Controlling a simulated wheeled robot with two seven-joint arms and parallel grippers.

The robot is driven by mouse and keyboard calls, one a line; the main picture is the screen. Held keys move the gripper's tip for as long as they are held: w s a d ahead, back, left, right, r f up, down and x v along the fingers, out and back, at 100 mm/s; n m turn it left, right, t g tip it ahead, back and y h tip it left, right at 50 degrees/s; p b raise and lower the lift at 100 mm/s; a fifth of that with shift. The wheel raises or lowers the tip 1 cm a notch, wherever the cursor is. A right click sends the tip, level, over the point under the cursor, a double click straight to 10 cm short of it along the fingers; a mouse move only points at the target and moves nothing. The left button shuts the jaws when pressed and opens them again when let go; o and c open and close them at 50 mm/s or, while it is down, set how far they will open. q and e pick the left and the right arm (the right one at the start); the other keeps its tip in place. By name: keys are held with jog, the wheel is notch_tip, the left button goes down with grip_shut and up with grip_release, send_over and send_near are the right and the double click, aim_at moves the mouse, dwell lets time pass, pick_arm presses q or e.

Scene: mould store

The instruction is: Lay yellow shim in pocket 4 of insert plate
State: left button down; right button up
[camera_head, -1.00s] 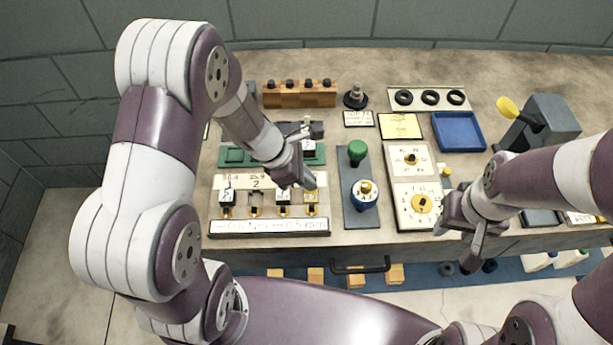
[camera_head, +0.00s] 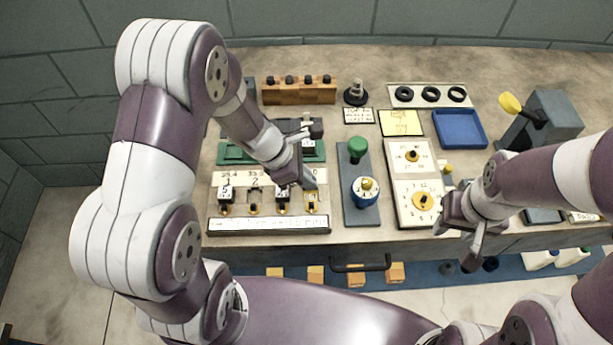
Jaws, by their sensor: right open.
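The insert plate (camera_head: 222,224) lies near the front edge of the table, with a row of numbered pockets. My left gripper (camera_head: 308,183) points down over the rightmost pocket, close to the plate. A small yellow patch (camera_head: 311,196) shows just under its fingertips; it may be the yellow shim, but I cannot tell whether it is held or lying in the pocket. The finger gap is hidden. My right gripper (camera_head: 474,245) is open and empty at the table's front edge.
A green fixture (camera_head: 232,155) lies behind the plate. To the right stand a grey board (camera_head: 353,212) with green and blue knobs, and dial cards (camera_head: 405,214). A blue tray (camera_head: 459,130) and a grey press-like block (camera_head: 552,118) are further back right.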

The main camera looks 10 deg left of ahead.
pick_arm(q)
jog(key=c, duration=1.2)
grip_release()
jog(key=shift+s, duration=0.1)
jog(key=shift+c, duration=0.2)
jog(key=c, duration=0.4)
jog(key=shift+o, duration=0.2)
jog(key=shift+r+p, duration=0.7)
jog(key=shift+p, duration=0.05)
